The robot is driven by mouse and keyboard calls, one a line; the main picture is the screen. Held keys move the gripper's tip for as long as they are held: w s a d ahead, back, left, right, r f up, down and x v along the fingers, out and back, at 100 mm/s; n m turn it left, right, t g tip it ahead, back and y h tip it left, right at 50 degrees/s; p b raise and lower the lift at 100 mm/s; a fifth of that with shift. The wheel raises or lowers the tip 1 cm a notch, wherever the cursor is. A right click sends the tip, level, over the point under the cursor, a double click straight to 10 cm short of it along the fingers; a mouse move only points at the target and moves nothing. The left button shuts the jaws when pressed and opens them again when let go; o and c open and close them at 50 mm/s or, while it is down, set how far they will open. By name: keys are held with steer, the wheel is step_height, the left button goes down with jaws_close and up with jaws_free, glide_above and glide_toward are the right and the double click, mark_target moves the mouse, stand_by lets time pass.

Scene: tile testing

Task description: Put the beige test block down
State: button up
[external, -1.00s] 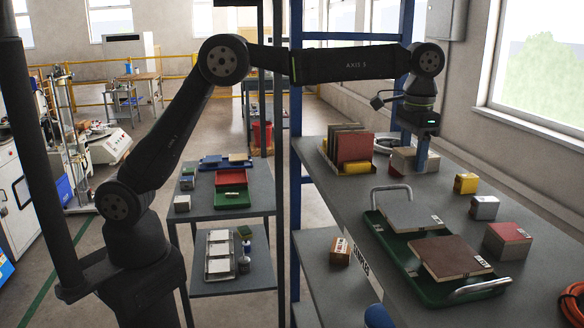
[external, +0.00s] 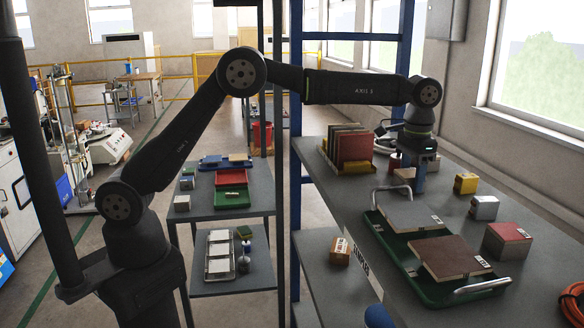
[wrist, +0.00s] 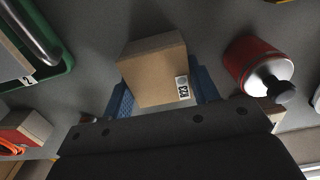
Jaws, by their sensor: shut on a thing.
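The beige test block (wrist: 152,72) shows in the wrist view, with a small black-and-white label on its near right corner. My gripper (wrist: 163,92) is shut on it, with one blue finger at each side. There the block is mostly hidden by the fingers. I cannot tell whether its underside touches the bench.
The green tray (external: 433,291) holds two slabs. A yellow block (external: 466,183), a grey block (external: 484,208) and a red-topped block (external: 507,241) stand to the right.

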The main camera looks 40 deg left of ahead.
mark_target(412, 173)
steer(key=o, duration=1.2)
steer(key=shift+f, duration=0.15)
steer(key=shift+o, duration=0.2)
step_height(412, 173, up, 12)
steer(key=shift+r, duration=0.2)
steer(key=shift+f, duration=0.1)
steer(key=shift+f, duration=4.7)
steer(key=shift+f, duration=0.15)
